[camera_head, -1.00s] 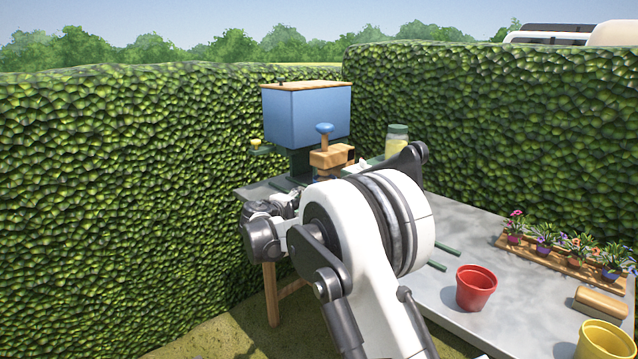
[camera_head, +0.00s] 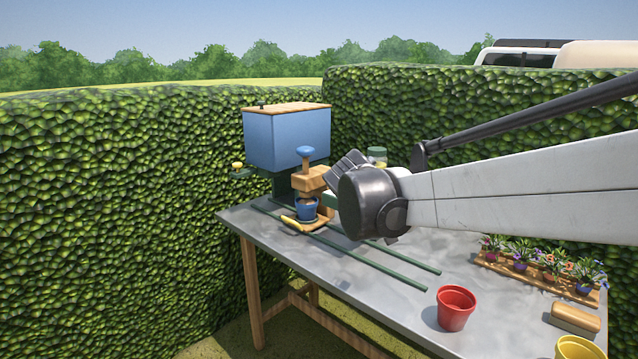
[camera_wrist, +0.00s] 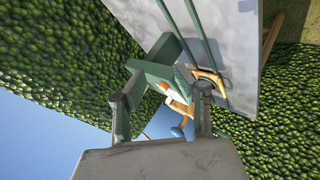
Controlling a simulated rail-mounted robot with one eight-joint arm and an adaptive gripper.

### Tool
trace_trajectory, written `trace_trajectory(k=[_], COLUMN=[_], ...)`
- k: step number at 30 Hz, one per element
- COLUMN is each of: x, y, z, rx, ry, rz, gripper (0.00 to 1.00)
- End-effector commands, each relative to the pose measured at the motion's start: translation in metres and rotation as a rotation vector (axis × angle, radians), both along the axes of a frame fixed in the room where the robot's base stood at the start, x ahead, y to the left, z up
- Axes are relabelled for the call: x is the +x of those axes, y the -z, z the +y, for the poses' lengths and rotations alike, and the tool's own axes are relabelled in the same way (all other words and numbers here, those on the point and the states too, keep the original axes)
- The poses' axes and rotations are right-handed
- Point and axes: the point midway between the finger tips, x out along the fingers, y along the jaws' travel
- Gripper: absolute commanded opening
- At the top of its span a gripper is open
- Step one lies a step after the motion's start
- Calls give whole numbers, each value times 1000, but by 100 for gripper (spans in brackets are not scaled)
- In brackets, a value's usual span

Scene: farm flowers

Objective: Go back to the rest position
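My gripper (camera_wrist: 162,96) shows in the wrist view with its two dark fingers spread apart and nothing visibly held between them. In the head view my arm reaches in from the right, and its dark wrist end hangs above the table (camera_head: 400,275); the fingertips are hidden there. A blue pot (camera_head: 306,209) stands under the wooden press with a blue knob (camera_head: 304,151), on a small wooden holder on the green rails. The press and blue knob also show beyond my fingers in the wrist view (camera_wrist: 178,132).
A blue hopper (camera_head: 287,137) stands at the table's back left. A red pot (camera_head: 456,308), a yellow pot (camera_head: 580,349), a wooden block (camera_head: 575,317) and a wooden tray of flowers (camera_head: 510,270) are at the right. Hedges close in behind. The table's front left is clear.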

Motion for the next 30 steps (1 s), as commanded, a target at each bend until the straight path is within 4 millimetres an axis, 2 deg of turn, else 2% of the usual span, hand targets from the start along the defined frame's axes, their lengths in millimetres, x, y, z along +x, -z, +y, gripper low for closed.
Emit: trace_trajectory(k=[1,6,15,24,30], x=[-19,-75,-175,-269,-318], y=[-4,-8,0,25,47], z=[-11,-36,-65,-76,-75], rx=[29,133,317,504,614], ry=[16,63,145,224,269], rz=[8,34,70,94,100], gripper=[30,30,30,30,30])
